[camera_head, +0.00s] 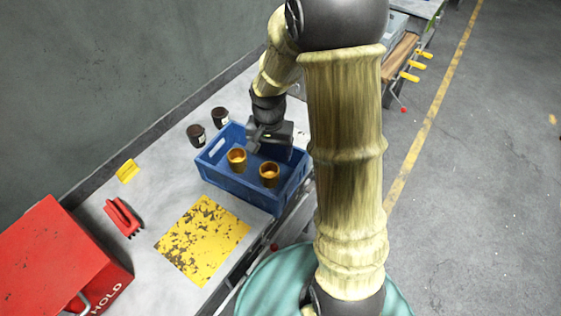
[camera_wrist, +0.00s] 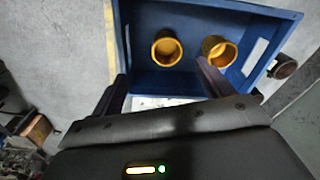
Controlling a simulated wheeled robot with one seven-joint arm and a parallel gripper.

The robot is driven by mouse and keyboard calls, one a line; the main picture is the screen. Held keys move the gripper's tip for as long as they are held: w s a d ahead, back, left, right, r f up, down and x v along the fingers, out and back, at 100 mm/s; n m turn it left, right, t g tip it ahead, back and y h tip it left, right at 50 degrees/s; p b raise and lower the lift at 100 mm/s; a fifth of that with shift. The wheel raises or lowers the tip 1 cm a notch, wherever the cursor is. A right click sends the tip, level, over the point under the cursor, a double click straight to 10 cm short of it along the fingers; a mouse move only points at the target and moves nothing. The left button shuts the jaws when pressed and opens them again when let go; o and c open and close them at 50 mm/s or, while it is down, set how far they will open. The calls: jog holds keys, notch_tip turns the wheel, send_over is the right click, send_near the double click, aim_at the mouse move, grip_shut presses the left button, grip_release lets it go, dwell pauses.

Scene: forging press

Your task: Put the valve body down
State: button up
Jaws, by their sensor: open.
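Two brass-coloured, cup-like valve bodies stand upright in the blue crate (camera_head: 236,188), one at the left (camera_head: 236,160) and one at the right (camera_head: 269,175). In the wrist view both show inside the crate (camera_wrist: 215,17), one nearer the middle (camera_wrist: 166,49) and one further right (camera_wrist: 219,50). My gripper (camera_head: 258,146) is over the back part of the crate. In the wrist view its two dark fingers (camera_wrist: 163,75) are spread apart with nothing held between them. The valve bodies are beyond the fingertips, apparently clear of them.
Two dark labelled jars (camera_head: 196,135) (camera_head: 220,117) stand behind the crate. A worn yellow mat (camera_head: 202,240), a red tool (camera_head: 122,217), a yellow card (camera_head: 127,171) and a red HOLD box (camera_head: 50,260) occupy the bench's left part. The crate walls surround the valve bodies.

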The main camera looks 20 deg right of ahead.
jog(key=s+r+n+t, duration=0.2)
jog(key=s+r+n, duration=0.3)
jog(key=s, duration=0.6)
jog(key=shift+s+r+n, duration=0.15)
jog(key=shift+r+n, duration=0.1)
jog(key=shift+n, duration=0.25)
